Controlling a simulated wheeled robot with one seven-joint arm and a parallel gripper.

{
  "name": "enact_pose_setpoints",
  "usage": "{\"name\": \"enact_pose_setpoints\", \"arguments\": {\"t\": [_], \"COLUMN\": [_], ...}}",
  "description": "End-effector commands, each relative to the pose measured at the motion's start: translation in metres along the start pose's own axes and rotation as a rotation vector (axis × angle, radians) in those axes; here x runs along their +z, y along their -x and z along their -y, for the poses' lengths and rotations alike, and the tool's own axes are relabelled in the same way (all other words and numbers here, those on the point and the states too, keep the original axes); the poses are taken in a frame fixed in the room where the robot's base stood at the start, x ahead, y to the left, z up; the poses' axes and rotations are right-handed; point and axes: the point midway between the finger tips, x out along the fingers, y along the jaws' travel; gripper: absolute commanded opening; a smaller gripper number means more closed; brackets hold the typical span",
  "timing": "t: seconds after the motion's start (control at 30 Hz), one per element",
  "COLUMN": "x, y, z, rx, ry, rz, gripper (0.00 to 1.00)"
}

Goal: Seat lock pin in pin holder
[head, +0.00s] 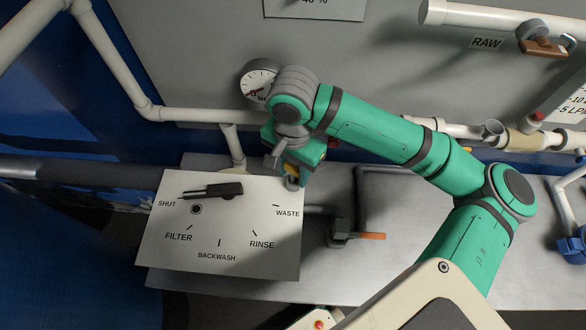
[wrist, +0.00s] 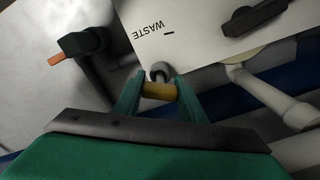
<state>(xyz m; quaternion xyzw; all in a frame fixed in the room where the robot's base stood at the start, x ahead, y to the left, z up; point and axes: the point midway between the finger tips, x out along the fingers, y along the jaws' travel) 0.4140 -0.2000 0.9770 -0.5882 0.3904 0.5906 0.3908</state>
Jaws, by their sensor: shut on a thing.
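My gripper (wrist: 158,92) is shut on the lock pin (wrist: 160,90), a short yellow piece lying across between the two green fingers in the wrist view. In the head view, yellow of the pin shows at the gripper (head: 291,171), by the upper right corner of the white valve panel. A small grey rounded part (wrist: 158,70) shows just beyond the pin, near the panel's edge. I cannot tell whether it belongs to the pin or to the pin holder, or whether they touch. I cannot make out the pin holder for certain.
The white valve panel (head: 220,235) carries a black handle (head: 212,190) pointing near SHUT and a dark round hole (head: 196,209). An orange-handled valve (head: 345,236) stands right of it. A pressure gauge (head: 258,80) and pipes (head: 190,115) lie behind my arm. The grey bench (head: 430,270) has bare room.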

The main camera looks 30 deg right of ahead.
Motion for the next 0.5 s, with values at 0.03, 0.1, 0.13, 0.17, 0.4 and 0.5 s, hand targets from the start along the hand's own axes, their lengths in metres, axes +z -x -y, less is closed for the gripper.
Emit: {"name": "enact_pose_setpoints", "arguments": {"t": [0.03, 0.1, 0.13, 0.17, 0.4, 0.5], "x": [-0.0001, -0.0002, -0.0001, -0.0001, -0.0005, -0.0004], "y": [-0.0008, -0.0009, -0.0009, -0.0010, -0.0013, -0.0014], "z": [-0.0002, -0.0002, -0.0002, -0.0002, -0.0004, -0.0004], "rx": [0.001, 0.001, 0.001, 0.002, 0.002, 0.003], "ry": [-0.001, -0.001, -0.001, -0.001, -0.001, -0.001], "rz": [0.000, 0.000, 0.000, 0.000, 0.000, 0.000], "gripper": [0.15, 0.15, 0.15, 0.15, 0.15, 0.51]}}
